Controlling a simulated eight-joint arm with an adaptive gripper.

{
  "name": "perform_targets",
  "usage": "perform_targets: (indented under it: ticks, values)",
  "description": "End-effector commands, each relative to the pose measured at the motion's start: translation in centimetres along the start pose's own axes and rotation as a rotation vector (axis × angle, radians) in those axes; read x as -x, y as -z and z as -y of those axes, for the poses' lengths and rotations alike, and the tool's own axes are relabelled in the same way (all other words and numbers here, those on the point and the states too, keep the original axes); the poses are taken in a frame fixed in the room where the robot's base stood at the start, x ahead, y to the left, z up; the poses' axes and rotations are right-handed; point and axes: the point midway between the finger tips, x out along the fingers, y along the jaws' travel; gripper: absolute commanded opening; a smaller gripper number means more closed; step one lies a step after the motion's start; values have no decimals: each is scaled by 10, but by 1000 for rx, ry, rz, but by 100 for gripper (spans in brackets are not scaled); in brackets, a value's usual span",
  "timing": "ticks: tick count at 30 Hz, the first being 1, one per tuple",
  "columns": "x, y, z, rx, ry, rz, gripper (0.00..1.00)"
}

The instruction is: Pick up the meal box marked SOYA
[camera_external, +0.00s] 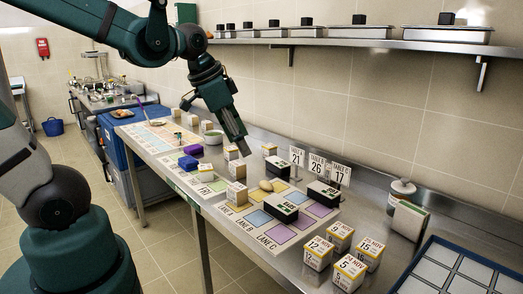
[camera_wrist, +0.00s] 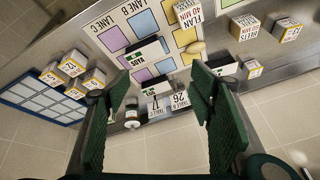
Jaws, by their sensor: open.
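Black meal boxes with pale labels stand around the lane mat. One (camera_external: 281,207) is on the mat's coloured squares; in the wrist view the same box (camera_wrist: 141,50) has a label that seems to read SOYA, though the letters are small and inverted. A second black box (camera_external: 323,193) stands by the number signs, also in the wrist view (camera_wrist: 158,81). A third (camera_external: 277,166) is farther back. My gripper (camera_external: 240,146) is open and empty, above the table behind the mat. In the wrist view its fingers (camera_wrist: 165,82) stand wide apart.
Number signs (camera_external: 317,167) stand along the wall side. Several dated boxes (camera_external: 341,236), a jar (camera_external: 401,190) and a blue tray (camera_external: 459,270) are at the right. A shelf (camera_external: 350,42) runs along the wall.

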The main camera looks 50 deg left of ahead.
Motion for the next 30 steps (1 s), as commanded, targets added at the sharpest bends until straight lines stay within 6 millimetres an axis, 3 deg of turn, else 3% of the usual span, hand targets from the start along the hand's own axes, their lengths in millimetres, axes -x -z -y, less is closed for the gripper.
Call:
perform_targets:
  ticks: [30]
  values:
    - [-97, 45, -8, -620, -214, 150, 54]
